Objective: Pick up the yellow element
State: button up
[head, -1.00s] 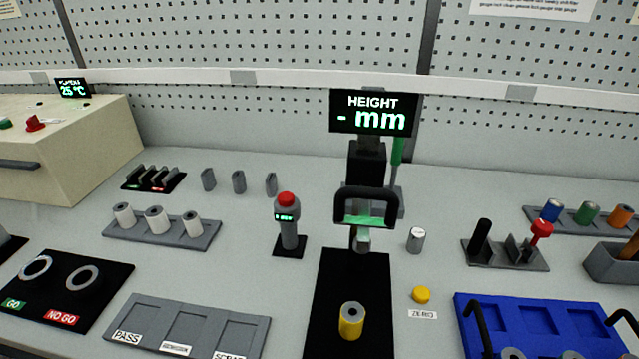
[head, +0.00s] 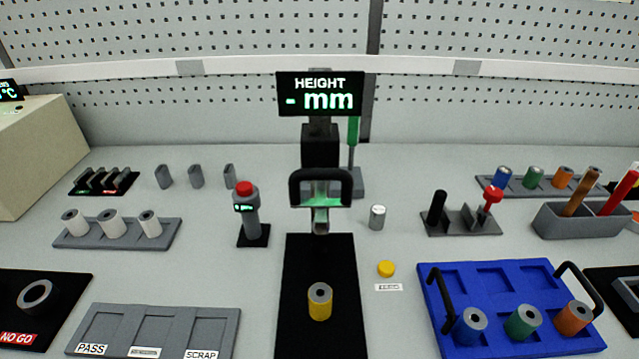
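The yellow element (head: 319,303) is a short upright cylinder with a grey top and a dark hole in its middle. It stands on the black base plate (head: 318,258) of the height gauge, in front of the gauge's probe (head: 320,222). The gauge display (head: 319,93) reads "HEIGHT - mm". My gripper does not show in the head view.
A blue tray (head: 498,273) with blue, green and orange cylinders stands at right. A yellow ZERO button (head: 386,268) lies just right of the plate. A grey PASS/SCRAP tray (head: 200,318) is at left, and a red-topped device (head: 250,215) stands behind it.

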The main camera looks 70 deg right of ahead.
aim_at(321, 294)
jog(key=k+j+z, duration=0.2)
jog(key=k+z, duration=0.15)
jog(key=z, duration=0.15)
jog(key=k+j+z, duration=0.1)
jog(key=k+z, duration=0.35)
jog(key=i, duration=0.1)
